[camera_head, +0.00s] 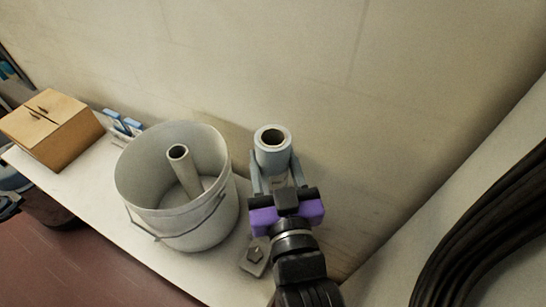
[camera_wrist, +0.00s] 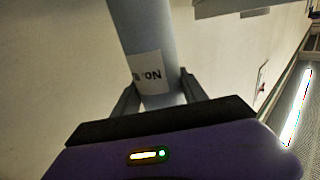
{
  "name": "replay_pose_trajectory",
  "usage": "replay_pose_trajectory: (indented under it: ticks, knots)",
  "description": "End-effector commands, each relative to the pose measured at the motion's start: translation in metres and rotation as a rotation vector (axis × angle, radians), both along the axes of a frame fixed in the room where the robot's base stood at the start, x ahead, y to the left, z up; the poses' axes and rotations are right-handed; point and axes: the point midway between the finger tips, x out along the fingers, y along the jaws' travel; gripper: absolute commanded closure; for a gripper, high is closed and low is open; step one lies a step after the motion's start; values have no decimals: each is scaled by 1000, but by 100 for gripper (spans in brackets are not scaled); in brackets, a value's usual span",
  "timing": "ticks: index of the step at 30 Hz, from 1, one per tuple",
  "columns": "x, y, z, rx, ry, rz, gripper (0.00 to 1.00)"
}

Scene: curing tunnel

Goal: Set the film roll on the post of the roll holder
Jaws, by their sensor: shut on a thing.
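The film roll (camera_head: 272,156) is a pale blue-grey cylinder with a brown-rimmed hollow core, held near upright above the right part of the white bench. My gripper (camera_head: 275,182), with a purple body, is shut on its side. In the wrist view the roll (camera_wrist: 143,35) stands between the fingers of my gripper (camera_wrist: 160,95), with a white label partly reading "ON". A small grey plate with a dark angular knob (camera_head: 254,256) lies on the bench beside my wrist. I cannot tell whether it belongs to the roll holder. No post of a holder is clearly visible.
A white bucket (camera_head: 150,215) with a wire handle stands left of my gripper, a grey tube (camera_head: 185,165) leaning inside it. A wooden box (camera_head: 50,128) and small blue-and-white items (camera_head: 122,123) are farther left. The wall is close behind. Black cables (camera_head: 490,225) run at right.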

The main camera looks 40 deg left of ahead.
Motion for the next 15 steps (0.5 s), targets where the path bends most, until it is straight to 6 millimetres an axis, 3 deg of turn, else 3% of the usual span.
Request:
replay_pose_trajectory:
  ticks: [15]
  knots:
    - [0,0,-23,3,-3,-1,100]
